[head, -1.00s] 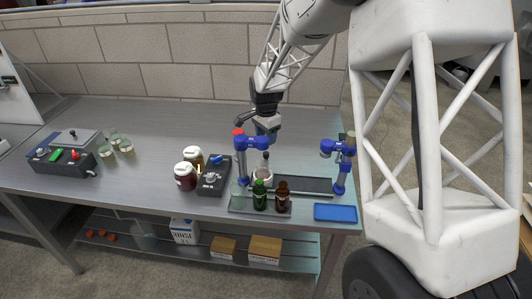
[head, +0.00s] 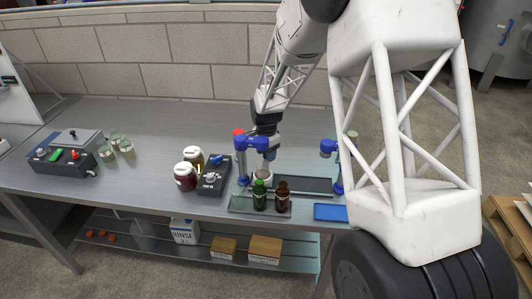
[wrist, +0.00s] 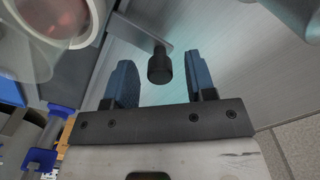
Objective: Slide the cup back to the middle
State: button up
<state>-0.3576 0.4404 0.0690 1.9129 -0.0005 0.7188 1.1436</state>
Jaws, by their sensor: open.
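The cup (head: 263,173) is a pale round holder with a light rim, on the dark strip between the two blue stands in the head view. In the wrist view its white ring (wrist: 92,28) is large at the upper left, with something clear and pinkish inside. A metal bracket with a black knob (wrist: 159,68) sticks out beside the ring. My gripper (wrist: 161,82) is open, its blue fingers on either side of the knob in the picture; I cannot tell whether they touch it. In the head view my gripper (head: 270,152) is just behind the cup and partly hidden.
Blue stands (head: 241,160) flank the dark strip (head: 305,184). A green bottle (head: 259,196) and a brown bottle (head: 283,196) stand in front. A blue tray (head: 330,212) lies at right. A black control box (head: 212,177) and jars (head: 185,177) stand left. The bench beyond is clear.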

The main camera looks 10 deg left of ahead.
jog(key=shift+c, duration=0.2)
grip_shut()
jog(key=shift+d, duration=0.15)
jog(key=d, duration=0.9)
jog(key=shift+d, duration=0.35)
jog(key=shift+o, duration=0.2)
grip_release()
jog(key=shift+r, duration=0.1)
